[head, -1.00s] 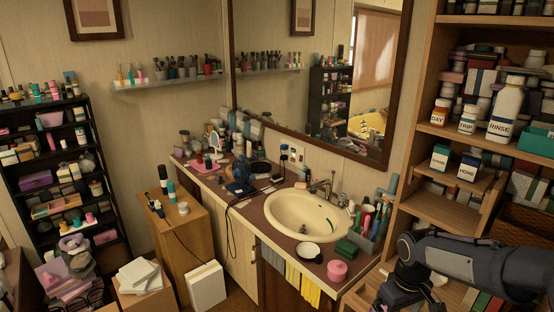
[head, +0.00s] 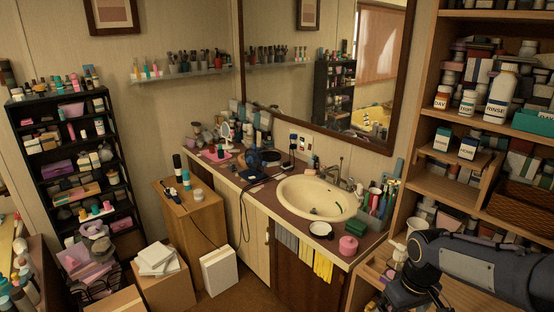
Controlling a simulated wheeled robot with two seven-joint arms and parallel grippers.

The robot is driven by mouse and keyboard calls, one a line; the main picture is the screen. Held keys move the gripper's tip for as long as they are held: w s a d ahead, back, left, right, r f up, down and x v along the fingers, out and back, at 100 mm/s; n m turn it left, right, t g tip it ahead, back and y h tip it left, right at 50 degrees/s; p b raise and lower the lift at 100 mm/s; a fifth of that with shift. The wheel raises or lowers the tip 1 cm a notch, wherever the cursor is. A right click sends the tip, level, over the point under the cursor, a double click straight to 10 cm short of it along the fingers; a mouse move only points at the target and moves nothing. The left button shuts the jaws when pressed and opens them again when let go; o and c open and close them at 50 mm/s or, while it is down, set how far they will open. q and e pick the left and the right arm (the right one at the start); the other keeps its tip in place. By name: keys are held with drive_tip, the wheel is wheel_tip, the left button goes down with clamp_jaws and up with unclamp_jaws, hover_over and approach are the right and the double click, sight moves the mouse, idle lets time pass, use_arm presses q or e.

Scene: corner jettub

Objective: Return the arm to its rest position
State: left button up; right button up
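My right arm (head: 470,265) comes in from the right edge of the head view, in front of the lower part of the wooden shelf unit. Its dark wrist end points down at the bottom right, and its fingertips are not clearly shown. I cannot tell whether that gripper is open or shut, or whether it holds anything. My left arm and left gripper are not in view.
A counter with a cream sink (head: 318,198) stands in the middle, with a pink jar (head: 347,246) near its front edge. The wooden shelf (head: 462,170) holds labelled bottles close to my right arm. A black shelf (head: 68,165) and boxes (head: 165,280) stand left.

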drive_tip(key=s+a+f+m+t+y+b, duration=0.1)
drive_tip(key=s+a+m+t+b, duration=0.1)
drive_tip(key=s, duration=0.8)
drive_tip(key=s+a+f+m+t+y+b, duration=0.1)
drive_tip(key=s+a+b, duration=0.4)
drive_tip(key=s, duration=0.5)
drive_tip(key=shift+s+a+m+t+y+b, duration=0.15)
drive_tip(key=shift+m+t+y+b, duration=0.65)
drive_tip(key=shift+t, duration=0.3)
